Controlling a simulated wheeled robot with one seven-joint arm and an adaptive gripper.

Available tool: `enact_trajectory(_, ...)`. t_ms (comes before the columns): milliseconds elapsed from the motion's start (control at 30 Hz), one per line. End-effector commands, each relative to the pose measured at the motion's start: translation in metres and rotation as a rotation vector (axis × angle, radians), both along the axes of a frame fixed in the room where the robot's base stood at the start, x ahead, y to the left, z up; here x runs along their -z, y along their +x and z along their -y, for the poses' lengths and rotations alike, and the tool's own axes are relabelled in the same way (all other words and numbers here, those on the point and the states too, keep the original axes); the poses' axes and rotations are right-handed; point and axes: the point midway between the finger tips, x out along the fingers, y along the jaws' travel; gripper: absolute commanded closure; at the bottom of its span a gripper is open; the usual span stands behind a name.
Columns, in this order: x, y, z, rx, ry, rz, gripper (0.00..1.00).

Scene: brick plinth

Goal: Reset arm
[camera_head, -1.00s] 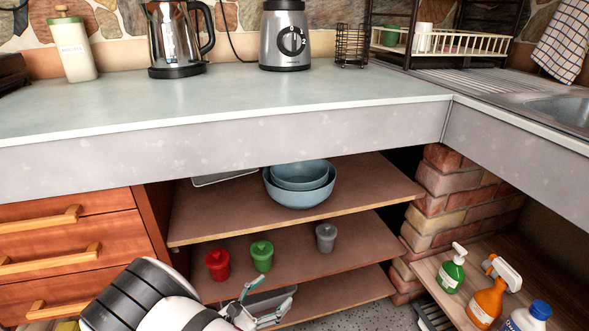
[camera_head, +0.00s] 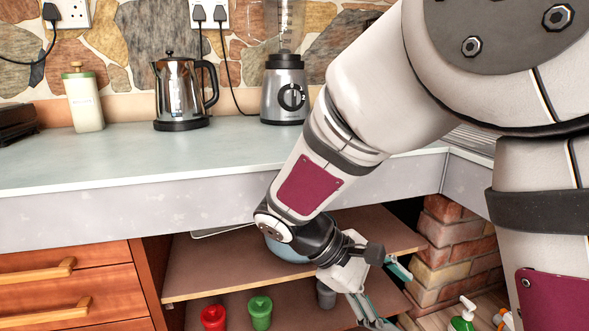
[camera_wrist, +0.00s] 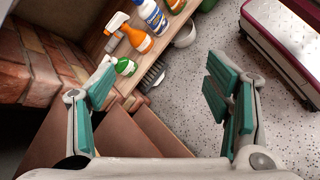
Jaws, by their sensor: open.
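My gripper (camera_head: 378,290) is open and empty in the head view, in front of the shelves below the counter. My arm reaches down to it from the upper right. In the wrist view my gripper (camera_wrist: 165,95) shows its two teal-padded fingers spread wide, with nothing between them but a view of the floor and a lower shelf. My arm hides most of the blue bowls (camera_head: 288,250) on the upper shelf.
Red (camera_head: 213,317), green (camera_head: 260,312) and grey (camera_head: 326,294) lidded pots stand on the shelf below. A kettle (camera_head: 181,92) and blender (camera_head: 285,92) stand on the counter (camera_head: 120,165). Spray bottles (camera_wrist: 132,38) and a brush (camera_wrist: 152,75) are by the brick plinth (camera_head: 450,245).

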Motion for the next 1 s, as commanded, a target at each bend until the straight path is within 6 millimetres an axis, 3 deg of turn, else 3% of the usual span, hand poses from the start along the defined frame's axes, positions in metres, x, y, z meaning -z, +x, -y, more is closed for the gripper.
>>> enact_trajectory(200,-0.038,-0.060,0.035,0.227,0.184,0.092,0.29)
enact_trajectory(400,-0.058,-0.117,0.051,0.414,0.345,0.184,0.29)
enact_trajectory(700,-0.067,-0.195,0.049,0.654,0.570,0.340,0.29)
enact_trajectory(1000,-0.062,-0.235,0.035,0.786,0.710,0.454,0.29)
